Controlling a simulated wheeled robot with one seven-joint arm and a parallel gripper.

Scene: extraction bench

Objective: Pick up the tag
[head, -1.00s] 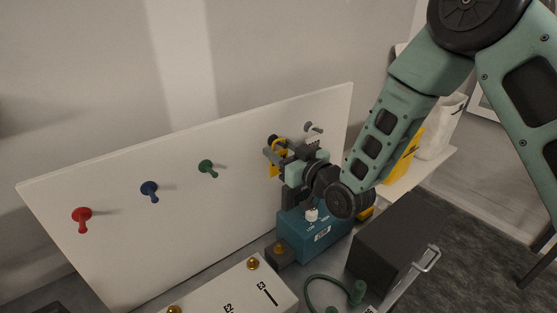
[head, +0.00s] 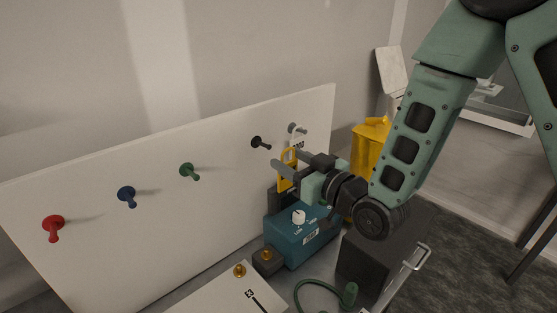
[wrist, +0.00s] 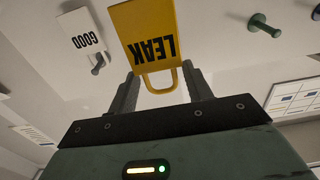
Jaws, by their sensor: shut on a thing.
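The yellow tag (head: 287,172), lettered LEAK, is in my gripper (head: 287,168), in front of the white peg board (head: 110,215). In the wrist view, the tag (wrist: 143,28) appears upside down, with its loop between the two fingers of my gripper (wrist: 160,78). My gripper is shut on that loop. The black peg (head: 260,142) left of the tag is bare in the head view. A white tag (wrist: 82,32) lettered GOOD hangs on the grey peg (wrist: 97,64). My fingers partly cover the yellow tag in the head view.
Red (head: 54,225), blue (head: 128,194) and green (head: 188,171) pegs stick out of the board, bare. Below my gripper stand a teal box (head: 290,247) with a white knob and a dark box (head: 375,255). A yellow container (head: 368,155) stands behind my arm.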

